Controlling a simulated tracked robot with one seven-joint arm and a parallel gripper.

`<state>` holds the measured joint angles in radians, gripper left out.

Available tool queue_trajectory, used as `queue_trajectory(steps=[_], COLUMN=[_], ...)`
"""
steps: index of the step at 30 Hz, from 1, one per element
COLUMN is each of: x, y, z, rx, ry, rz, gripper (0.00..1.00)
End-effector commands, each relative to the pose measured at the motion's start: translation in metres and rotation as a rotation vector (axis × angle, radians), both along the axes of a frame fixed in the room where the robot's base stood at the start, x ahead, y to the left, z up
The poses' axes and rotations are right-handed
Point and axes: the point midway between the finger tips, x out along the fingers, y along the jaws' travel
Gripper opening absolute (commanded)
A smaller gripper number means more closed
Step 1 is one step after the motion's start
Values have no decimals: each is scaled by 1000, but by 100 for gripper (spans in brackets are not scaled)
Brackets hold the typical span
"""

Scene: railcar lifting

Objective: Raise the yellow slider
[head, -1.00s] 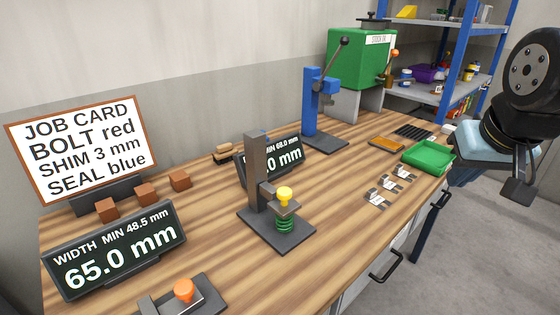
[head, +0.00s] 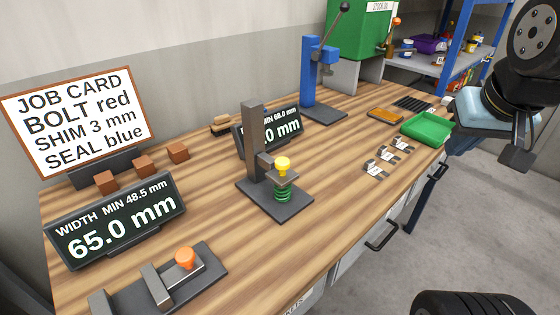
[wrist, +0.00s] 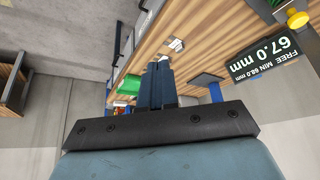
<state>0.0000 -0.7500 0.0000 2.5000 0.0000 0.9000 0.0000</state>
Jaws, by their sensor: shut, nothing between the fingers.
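The yellow slider knob (head: 283,163) sits on a small arm over a green spring, on a dark upright stand (head: 253,140) in the middle of the bench. In the wrist view the yellow knob (wrist: 297,18) shows at the upper right corner. The display behind the stand (head: 286,128) is partly hidden in the head view; in the wrist view the display (wrist: 275,58) reads 67.0 mm with MIN 68.0 mm. My gripper (wrist: 158,70) is shut and empty in the wrist view, well apart from the knob. In the head view my arm is at the right, off the bench.
A width gauge with an orange knob (head: 185,258) lies at the front left, by a display (head: 118,222) reading 65.0 mm. A job card (head: 80,120), brown blocks, a blue press (head: 320,80), a green tray (head: 427,128) and metal clips (head: 388,158) surround open bench space.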

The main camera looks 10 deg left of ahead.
Motion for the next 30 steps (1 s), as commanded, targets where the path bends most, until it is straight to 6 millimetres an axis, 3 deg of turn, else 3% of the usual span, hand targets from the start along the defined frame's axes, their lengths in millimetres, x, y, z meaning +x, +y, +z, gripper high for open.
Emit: queue_trajectory(steps=[12, 17, 23, 30], x=[0, 6, 34, 73], y=[0, 6, 41, 108], z=[0, 3, 14, 23], rx=[0, 0, 4, 5], ry=[0, 12, 92, 211], rz=[0, 4, 17, 35], gripper=[1, 16, 35, 58])
